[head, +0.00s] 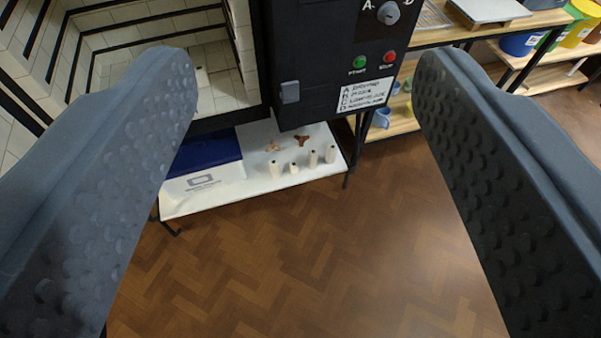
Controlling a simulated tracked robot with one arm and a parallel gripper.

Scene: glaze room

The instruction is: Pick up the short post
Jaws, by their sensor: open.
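Several small cream posts stand upright on a low white shelf (225,198) under the kiln. The one that looks shortest, the short post (294,168), stands second from the left, near the shelf's front edge. A taller post (274,169) is just left of it, and two more, a post (313,158) and another post (330,154), stand to its right. My gripper (309,65) is wide open and empty, with its two dark, studded fingers at the left and right of the view. The posts lie between the fingers in the picture, well beyond them.
The kiln (330,60) with its open brick chamber overhangs the shelf. A blue box (205,152), a brown three-armed piece (303,141) and a pale one (272,146) share the shelf. Wooden racks (440,38) stand at right. The parquet floor (300,260) in front is clear.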

